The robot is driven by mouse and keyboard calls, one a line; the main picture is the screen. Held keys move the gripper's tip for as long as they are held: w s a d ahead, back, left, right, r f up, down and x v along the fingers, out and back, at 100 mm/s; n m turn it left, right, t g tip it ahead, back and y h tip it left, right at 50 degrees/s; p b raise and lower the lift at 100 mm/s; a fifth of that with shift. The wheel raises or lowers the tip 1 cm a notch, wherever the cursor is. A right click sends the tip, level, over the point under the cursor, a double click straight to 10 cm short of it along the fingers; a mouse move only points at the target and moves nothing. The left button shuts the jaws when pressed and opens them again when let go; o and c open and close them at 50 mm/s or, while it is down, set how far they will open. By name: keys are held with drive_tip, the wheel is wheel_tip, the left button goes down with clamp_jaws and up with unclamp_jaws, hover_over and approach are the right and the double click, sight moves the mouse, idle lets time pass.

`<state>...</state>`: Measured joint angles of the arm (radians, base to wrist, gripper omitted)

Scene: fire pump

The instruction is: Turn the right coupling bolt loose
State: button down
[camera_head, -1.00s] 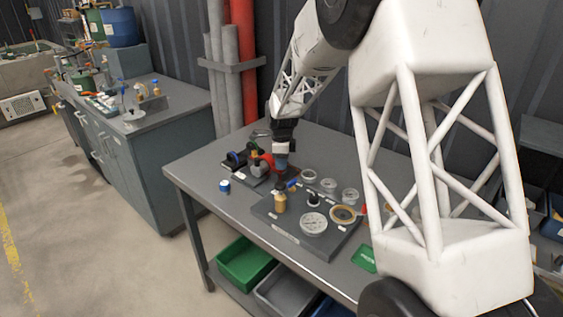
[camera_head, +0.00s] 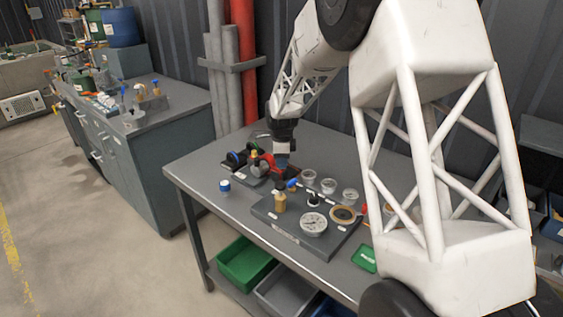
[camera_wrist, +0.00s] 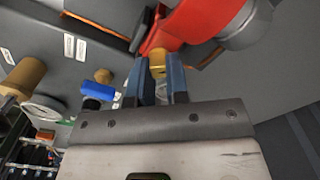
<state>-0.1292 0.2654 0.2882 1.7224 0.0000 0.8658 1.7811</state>
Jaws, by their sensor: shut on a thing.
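My gripper (camera_wrist: 157,82) has its blue fingers shut on the brass coupling bolt (camera_wrist: 157,62), whose head shows between the fingertips in the wrist view. The bolt sits against the red pump housing (camera_wrist: 200,27). In the head view my gripper (camera_head: 282,162) points down at the right side of the red pump (camera_head: 265,160) on the table. The bolt is hidden there, and its thread is not visible in either view.
A grey board (camera_head: 292,238) in front carries a white-faced gauge (camera_head: 313,224), a brass cylinder (camera_head: 279,202) and several round fittings. A blue-and-white cap (camera_head: 225,185) stands left of it. A green card (camera_head: 365,258) lies at the right. The front left tabletop is clear.

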drive_tip(key=n, duration=0.3)
drive_tip(key=shift+w+n, duration=0.1)
drive_tip(key=shift+n, duration=0.3)
drive_tip(key=n, duration=0.3)
drive_tip(key=shift+n, duration=0.4)
drive_tip(key=n, duration=0.6)
drive_tip(key=shift+w+a+n, duration=0.15)
drive_tip(key=shift+n, duration=0.25)
drive_tip(key=c, duration=1.4)
unclamp_jaws()
drive_tip(key=shift+m, duration=0.4)
